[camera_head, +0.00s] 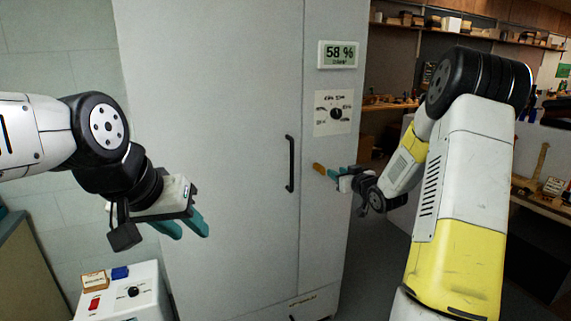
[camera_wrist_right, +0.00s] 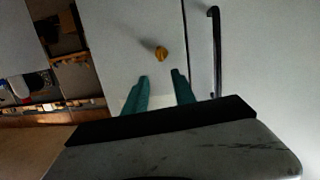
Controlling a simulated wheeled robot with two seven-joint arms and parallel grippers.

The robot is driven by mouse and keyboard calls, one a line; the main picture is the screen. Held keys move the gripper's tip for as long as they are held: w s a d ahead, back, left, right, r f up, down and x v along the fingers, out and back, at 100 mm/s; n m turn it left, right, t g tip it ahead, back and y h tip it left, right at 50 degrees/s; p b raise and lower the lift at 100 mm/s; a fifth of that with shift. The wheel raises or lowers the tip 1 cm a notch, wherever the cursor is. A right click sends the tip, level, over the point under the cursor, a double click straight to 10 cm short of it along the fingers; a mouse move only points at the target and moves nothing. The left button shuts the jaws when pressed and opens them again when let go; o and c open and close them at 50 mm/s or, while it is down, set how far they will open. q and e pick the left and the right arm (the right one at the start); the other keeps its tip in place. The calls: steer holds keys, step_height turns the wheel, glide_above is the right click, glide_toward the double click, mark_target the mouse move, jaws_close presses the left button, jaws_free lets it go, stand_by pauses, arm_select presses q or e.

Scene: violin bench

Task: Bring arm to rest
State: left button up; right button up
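My left gripper (camera_head: 187,231) hangs at the left in the head view, in front of the tall grey cabinet (camera_head: 220,120). Its two teal fingers point down and stand apart, with nothing between them. My right gripper (camera_head: 332,173) is at the cabinet's right part, close to a small orange knob (camera_head: 318,168). In the right wrist view my right gripper (camera_wrist_right: 161,73) has its teal fingers spread and empty. The orange knob (camera_wrist_right: 161,53) shows just beyond the fingertips, apart from them.
A white box (camera_head: 125,292) with a dial, a red switch and small blocks stands at lower left. Shelves and a workbench (camera_head: 545,200) are at right.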

steer(key=s+a+r+m+g+h, duration=0.1)
steer(key=s+r+g+h, duration=0.1)
steer(key=s+r, duration=0.4)
steer(key=s+a+r+m+g+h, duration=0.15)
steer(key=s+r, duration=0.25)
steer(key=s, duration=0.5)
steer(key=s+a+g, duration=0.3)
steer(key=s, duration=0.9)
steer(key=s+a+f+g+y, duration=0.1)
steer(key=s+a+g, duration=0.2)
steer(key=s, duration=1)
steer(key=shift+a+f, duration=0.15)
steer(key=shift+a, duration=0.05)
